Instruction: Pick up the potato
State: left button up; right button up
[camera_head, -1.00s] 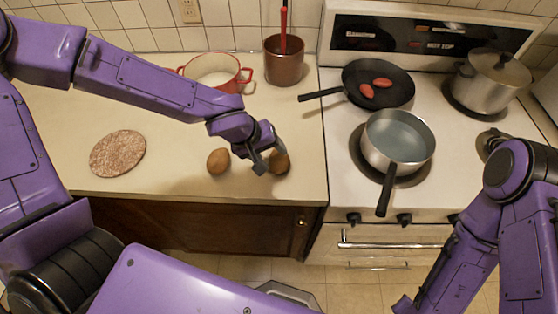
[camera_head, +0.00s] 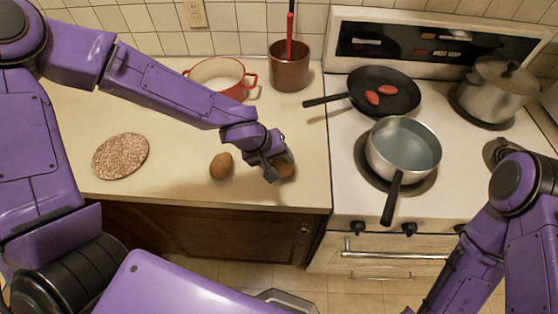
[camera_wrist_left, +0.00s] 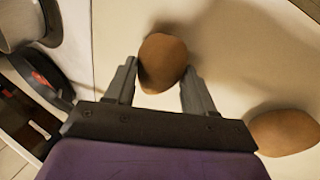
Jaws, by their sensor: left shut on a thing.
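Two brown potatoes are on the beige counter near its front edge. The right-hand potato (camera_head: 286,171) is partly hidden behind my left gripper (camera_head: 279,171). In the left wrist view this potato (camera_wrist_left: 163,60) sits between the two fingers of my left gripper (camera_wrist_left: 160,76), which is shut on it. I cannot tell whether it is clear of the counter. The other potato (camera_head: 221,166) lies apart to the left in the head view, and it also shows at the right of the left wrist view (camera_wrist_left: 284,133). My right gripper is out of view; only its arm shows.
A speckled round mat (camera_head: 120,156) lies at the left of the counter (camera_head: 170,185). A red-rimmed pot (camera_head: 244,90) and a brown pot (camera_head: 289,72) stand behind. Pans (camera_head: 404,147) (camera_head: 384,92) are on the stove at right. Bare counter surrounds the mat.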

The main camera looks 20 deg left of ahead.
pick_arm(q)
notch_tip(320, 180, up, 2)
jog(key=shift+r+p, duration=0.25)
jog(key=shift+p, duration=0.25)
jog(key=s+d+r+b, duration=0.2)
jog(key=s+d+r, duration=0.7)
jog(key=w+d+r+p, duration=0.3)
jog(key=d+r+p, duration=0.15)
jog(key=p, duration=0.35)
jog(key=w+d+r, duration=0.1)
jog(key=w+d, duration=0.5)
jog(key=w, duration=0.3)
jog(key=w+d+b, duration=0.1)
jog(key=w+d, duration=0.5)
jog(key=w, duration=0.3)
jog(key=shift+w+r, duration=0.4)
jog(key=shift+w+d, duration=0.2)
jog(key=shift+w, duration=0.1)
